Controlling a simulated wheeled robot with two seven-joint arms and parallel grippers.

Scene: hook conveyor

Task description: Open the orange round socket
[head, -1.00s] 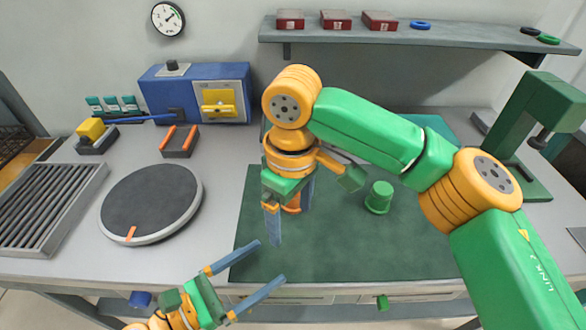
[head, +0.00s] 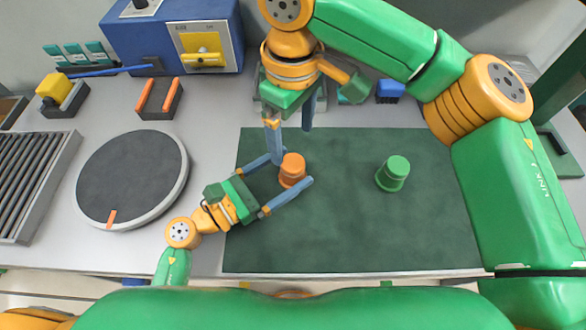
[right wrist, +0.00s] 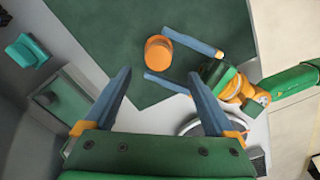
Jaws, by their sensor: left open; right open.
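The orange round socket (head: 292,170) stands upright on the dark green mat (head: 350,235), near its left side. My left gripper (head: 291,168) is open low over the mat, with one finger on each side of the orange socket; I cannot tell whether they touch it. The right wrist view also shows the orange socket (right wrist: 158,54) between the open left fingers (right wrist: 172,62). My right gripper (head: 290,140) is open and empty, pointing down above and behind the socket. Its fingers also show in the right wrist view (right wrist: 160,100). A green round socket (head: 393,173) stands apart to the right.
A round dark turntable (head: 130,180) lies left of the mat. Behind it are a blue box with a yellow handle (head: 202,52) and a black holder with orange edges (head: 160,98). A roller rack (head: 30,180) is at far left. The mat's front is clear.

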